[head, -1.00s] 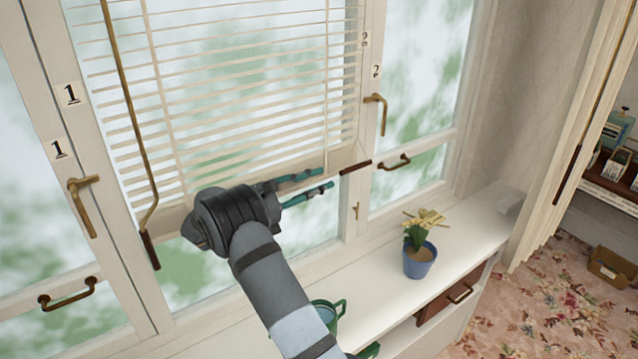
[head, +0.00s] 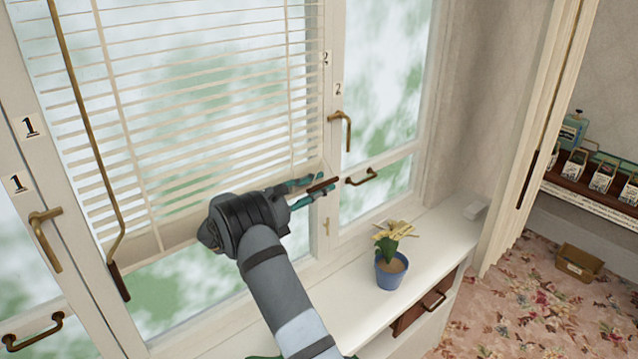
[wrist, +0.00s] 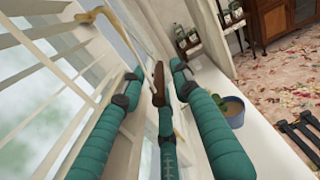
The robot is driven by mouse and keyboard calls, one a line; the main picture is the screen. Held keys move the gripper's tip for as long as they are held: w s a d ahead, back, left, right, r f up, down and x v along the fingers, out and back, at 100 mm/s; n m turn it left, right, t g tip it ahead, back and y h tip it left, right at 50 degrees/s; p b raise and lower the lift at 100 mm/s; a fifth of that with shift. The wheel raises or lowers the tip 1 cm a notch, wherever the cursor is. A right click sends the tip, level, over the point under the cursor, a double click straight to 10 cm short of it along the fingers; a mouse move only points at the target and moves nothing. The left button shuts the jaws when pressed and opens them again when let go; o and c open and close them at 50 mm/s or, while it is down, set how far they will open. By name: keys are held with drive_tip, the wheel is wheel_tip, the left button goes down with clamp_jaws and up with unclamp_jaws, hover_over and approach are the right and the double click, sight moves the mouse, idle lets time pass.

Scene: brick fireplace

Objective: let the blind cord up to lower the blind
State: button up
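The blind (head: 190,110) hangs over the middle window, with its pale bottom rail above the lower part of the glass. The blind cord ends in a dark brown handle (head: 323,185) by the blind's lower right corner. My gripper (head: 312,190) has its teal fingers pointing right, with the fingertips at this handle. In the wrist view, the handle (wrist: 158,80) lies between the spread fingers (wrist: 157,69), with a thin pale cord running from it. The fingers are apart and not closed on it. I cannot tell whether any finger touches it.
A brass crank rod (head: 85,110) hangs at the blind's left. Brass window handles (head: 345,130) and a pull (head: 362,177) are close to my fingertips on the right. A blue flowerpot (head: 390,271) stands on the white sill (head: 440,240) below.

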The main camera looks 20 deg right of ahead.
drive_tip(key=shift+w+d, duration=0.1)
drive_tip(key=shift+d, duration=0.05)
drive_tip(key=shift+c, duration=0.7)
clamp_jaws()
drive_tip(key=shift+f, duration=0.1)
